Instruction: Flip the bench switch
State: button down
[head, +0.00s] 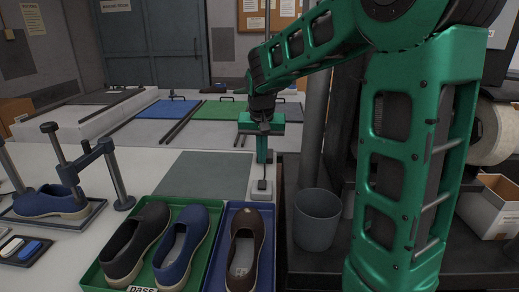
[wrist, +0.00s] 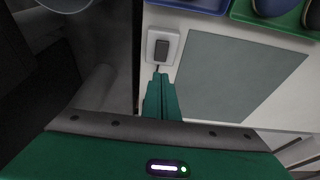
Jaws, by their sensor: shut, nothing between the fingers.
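The bench switch is a dark rocker on a pale square plate (head: 262,190), on the bench near its right edge, beyond the trays. In the wrist view the switch (wrist: 162,48) is fully visible just past my fingertips. My gripper (head: 263,159) is green, points down and is shut and empty. In the head view its tips are just above and behind the switch. In the wrist view the closed fingers (wrist: 159,78) end just short of the plate, apart from the rocker in the picture; the exact height gap is hard to tell.
A grey-green mat (head: 205,174) lies left of the switch. A green tray (head: 188,203) with a black and a blue shoe and a blue tray (head: 219,214) with a brown shoe stand in front. A grey bin (head: 317,218) stands right of the bench edge.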

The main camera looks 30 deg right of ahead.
aim_at(261, 183)
jog(key=x, duration=0.7)
jog(key=shift+s+a+f, duration=0.25)
jog(key=shift+s+f, duration=0.1)
jog(key=shift+f, duration=0.35)
jog(key=shift+f, duration=0.15)
jog(key=shift+s, duration=0.1)
jog(key=shift+s+a, duration=0.5)
jog(key=shift+s, duration=0.1)
jog(key=shift+r, duration=0.6)
jog(key=v, duration=1.2)
jog(key=shift+s+a+r, duration=0.2)
jog(key=shift+s+a, duration=0.1)
jog(key=shift+s, duration=0.2)
